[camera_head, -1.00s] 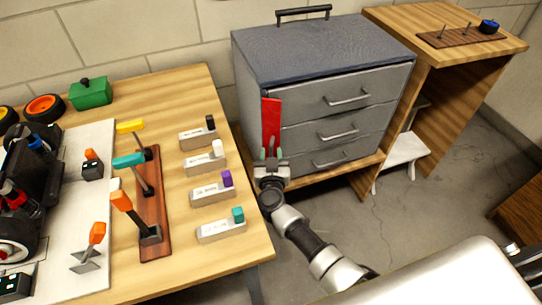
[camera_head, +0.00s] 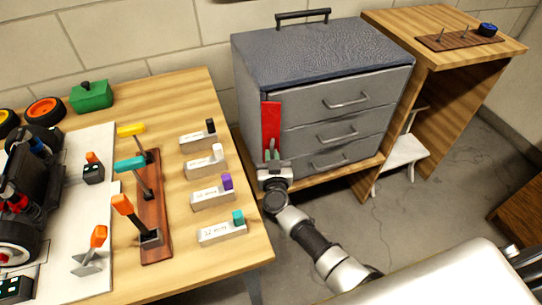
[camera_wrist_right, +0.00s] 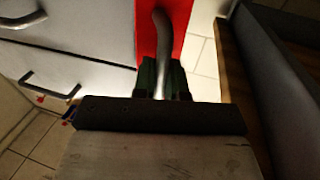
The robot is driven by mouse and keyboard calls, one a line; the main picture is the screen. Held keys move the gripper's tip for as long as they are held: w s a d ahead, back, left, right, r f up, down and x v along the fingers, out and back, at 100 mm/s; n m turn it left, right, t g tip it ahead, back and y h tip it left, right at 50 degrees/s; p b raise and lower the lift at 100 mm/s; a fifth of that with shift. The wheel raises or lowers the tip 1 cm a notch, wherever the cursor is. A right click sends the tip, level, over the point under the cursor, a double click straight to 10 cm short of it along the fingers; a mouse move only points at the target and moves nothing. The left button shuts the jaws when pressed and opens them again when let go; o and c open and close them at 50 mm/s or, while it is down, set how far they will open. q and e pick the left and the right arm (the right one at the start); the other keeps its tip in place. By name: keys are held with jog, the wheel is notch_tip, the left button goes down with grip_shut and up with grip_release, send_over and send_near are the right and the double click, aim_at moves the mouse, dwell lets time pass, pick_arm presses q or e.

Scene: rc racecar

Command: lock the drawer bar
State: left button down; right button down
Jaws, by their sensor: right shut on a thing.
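The red drawer bar (camera_head: 271,120) stands nearly upright along the left front edge of the grey drawer cabinet (camera_head: 310,52). It looks close to the drawer fronts, but I cannot tell whether it is latched. In the right wrist view the red bar (camera_wrist_right: 185,30) carries a curved metal handle (camera_wrist_right: 162,35). My right gripper (camera_head: 271,155) is at the lower part of the bar, and its green fingers (camera_wrist_right: 163,78) are shut on that handle. The gripper hides the bar's lower end. My left gripper is not in view.
The workbench (camera_head: 225,260), with levers and labelled blocks, stands close left of my right arm. The cabinet sits on a low wooden shelf (camera_head: 330,172). A wooden stand (camera_head: 450,75) is at right. Open floor (camera_head: 430,205) lies in front.

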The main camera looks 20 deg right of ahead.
jog(key=shift+d+n+y, duration=0.3)
jog(key=shift+n+y, duration=0.4)
jog(key=shift+y, duration=0.3)
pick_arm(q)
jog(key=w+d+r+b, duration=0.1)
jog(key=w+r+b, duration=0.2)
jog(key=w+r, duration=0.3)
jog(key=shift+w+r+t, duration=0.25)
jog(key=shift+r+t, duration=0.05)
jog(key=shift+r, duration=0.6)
pick_arm(e)
jog(key=shift+w+d+n+y, duration=0.2)
jog(key=shift+n+y, duration=0.45)
jog(key=shift+y, duration=0.4)
jog(key=shift+w+d+n+y, duration=0.15)
jog(key=shift+n+y, duration=0.45)
jog(key=shift+y, duration=0.4)
jog(key=shift+w+d+n+y, duration=0.2)
jog(key=shift+n+y, duration=0.45)
jog(key=shift+y, duration=0.4)
jog(key=c, duration=1.2)
grip_release()
jog(key=shift+s, duration=0.1)
